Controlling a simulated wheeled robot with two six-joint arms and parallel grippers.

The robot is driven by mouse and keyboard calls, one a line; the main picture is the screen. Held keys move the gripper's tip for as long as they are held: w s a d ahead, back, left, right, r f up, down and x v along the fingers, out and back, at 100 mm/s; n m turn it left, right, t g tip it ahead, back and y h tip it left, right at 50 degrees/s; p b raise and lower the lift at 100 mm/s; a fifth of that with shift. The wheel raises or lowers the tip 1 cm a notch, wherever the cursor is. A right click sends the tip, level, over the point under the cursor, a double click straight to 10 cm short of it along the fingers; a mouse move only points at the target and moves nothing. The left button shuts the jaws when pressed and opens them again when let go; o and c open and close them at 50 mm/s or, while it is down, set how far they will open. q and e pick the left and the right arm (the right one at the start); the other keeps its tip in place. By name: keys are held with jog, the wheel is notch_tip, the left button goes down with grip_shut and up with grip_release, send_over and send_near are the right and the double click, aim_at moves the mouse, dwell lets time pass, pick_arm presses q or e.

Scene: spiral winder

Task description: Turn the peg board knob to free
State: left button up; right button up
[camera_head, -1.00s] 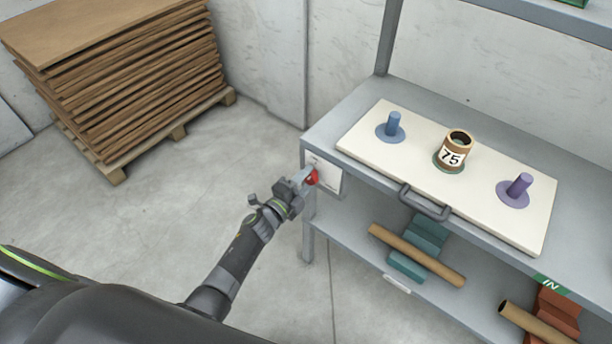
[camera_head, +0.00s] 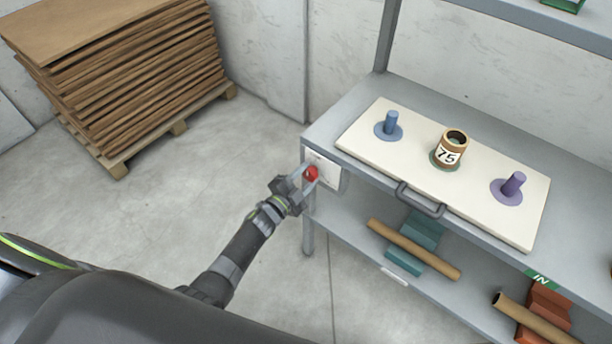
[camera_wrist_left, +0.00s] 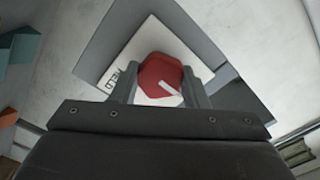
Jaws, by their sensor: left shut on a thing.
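The red knob (camera_head: 312,173) sits on a white plate (camera_head: 328,170) at the left front corner of the shelf unit. My left gripper (camera_head: 305,175) is shut on the knob, one finger on either side. In the left wrist view the red knob (camera_wrist_left: 158,72) lies between the two fingers (camera_wrist_left: 160,88). A white pointer mark (camera_wrist_left: 170,89) on it slants toward the lower right of that picture. The cream peg board (camera_head: 385,153) lies on the shelf top. My right gripper is out of view.
The board carries a blue peg (camera_head: 390,122), a brown roll marked 75 (camera_head: 450,148) and a purple peg (camera_head: 512,184), with a grey handle (camera_head: 420,203) in front. Tubes on blocks lie on the lower shelf (camera_head: 345,228). Stacked brown sheets (camera_head: 130,75) stand at the back left.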

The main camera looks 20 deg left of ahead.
pick_arm(q)
jog(key=o, duration=1)
jog(key=shift+c, duration=0.2)
jog(key=shift+s, duration=0.1)
jog(key=v, duration=1.7)
jog(key=shift+s+p, duration=0.15)
jog(key=shift+p, duration=0.2)
